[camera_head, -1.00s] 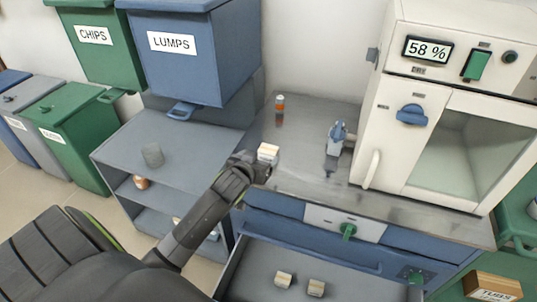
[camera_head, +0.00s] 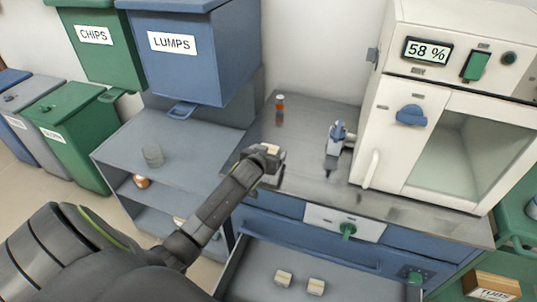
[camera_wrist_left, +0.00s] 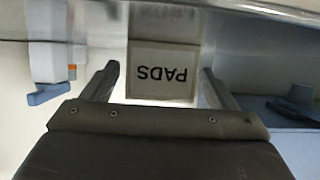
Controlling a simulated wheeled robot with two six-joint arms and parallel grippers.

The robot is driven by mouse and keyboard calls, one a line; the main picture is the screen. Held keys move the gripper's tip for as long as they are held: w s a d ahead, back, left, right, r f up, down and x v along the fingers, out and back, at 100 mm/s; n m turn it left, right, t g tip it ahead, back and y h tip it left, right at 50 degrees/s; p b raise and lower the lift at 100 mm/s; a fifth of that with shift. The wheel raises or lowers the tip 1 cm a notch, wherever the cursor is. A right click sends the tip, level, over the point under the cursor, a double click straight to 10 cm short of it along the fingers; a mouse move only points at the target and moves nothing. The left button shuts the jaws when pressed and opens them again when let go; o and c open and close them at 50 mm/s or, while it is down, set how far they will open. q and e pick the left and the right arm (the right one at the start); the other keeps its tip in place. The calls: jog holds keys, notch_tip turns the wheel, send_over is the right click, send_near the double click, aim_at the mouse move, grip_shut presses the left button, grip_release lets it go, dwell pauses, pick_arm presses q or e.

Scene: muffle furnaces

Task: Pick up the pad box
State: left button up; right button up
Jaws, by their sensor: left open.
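The pad box (camera_wrist_left: 162,72) is a pale box with a "PADS" label, upside down in the left wrist view. It stands on the grey counter, and in the head view only a small pale part of it (camera_head: 273,149) shows behind my gripper. My left gripper (camera_head: 270,163) is at the box. In the left wrist view its two fingers (camera_wrist_left: 160,70) are apart, one on each side of the box, with a gap visible on both sides. I cannot tell how far the fingertips reach along it. My right gripper is not in view.
A blue-and-white device (camera_head: 336,138) and a small orange-topped bottle (camera_head: 280,103) stand on the counter. The white furnace (camera_head: 394,135) is at the right. Below, an open drawer (camera_head: 255,262) holds two small pale boxes (camera_head: 284,278). A grey shelf unit (camera_head: 190,150) is at the left.

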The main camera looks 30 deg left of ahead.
pick_arm(q)
jog(key=shift+c, duration=0.3)
jog(key=c, duration=1)
jog(key=shift+r, duration=0.1)
